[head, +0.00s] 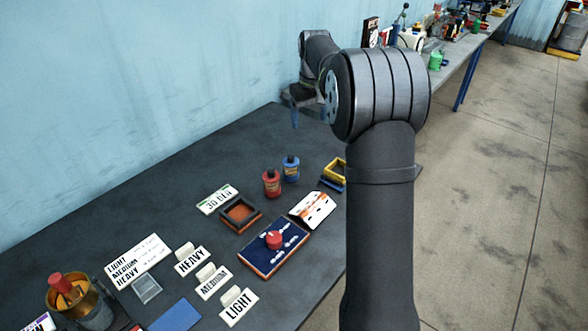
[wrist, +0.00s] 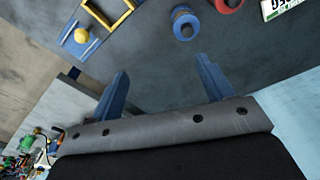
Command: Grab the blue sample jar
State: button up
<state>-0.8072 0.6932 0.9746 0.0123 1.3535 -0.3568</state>
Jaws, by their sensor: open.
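The blue sample jar (head: 291,169) stands upright on the dark table, just behind and right of a red jar (head: 271,183). In the wrist view the blue jar (wrist: 185,22) shows near the top edge, seen from above with its dark cap, beyond the fingertips. The red jar (wrist: 228,4) is to its right, cut by the top edge. My gripper (wrist: 160,78) is open, its two blue fingers spread with nothing between them. In the head view my gripper (head: 296,108) is partly hidden by my arm, above the table's far end and apart from the jar.
A yellow-edged tray (head: 334,172) lies right of the blue jar, partly behind my arm. A dark square tray (head: 240,214), a white-labelled card (head: 217,199) and a blue board with a red knob (head: 274,249) lie nearer. The table behind the jars is clear, up to the blue wall.

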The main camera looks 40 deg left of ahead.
jog(key=n+h, duration=0.1)
jog(key=n, duration=0.1)
send_over(291, 156)
jog(key=shift+g, duration=0.4)
notch_tip(291, 156, down, 12)
jog(key=shift+s+a+r, duration=0.1)
jog(key=shift+a, duration=0.05)
jog(key=shift+f, duration=2.9)
jog(key=c, duration=1.2)
jog(key=shift+r, duration=0.15)
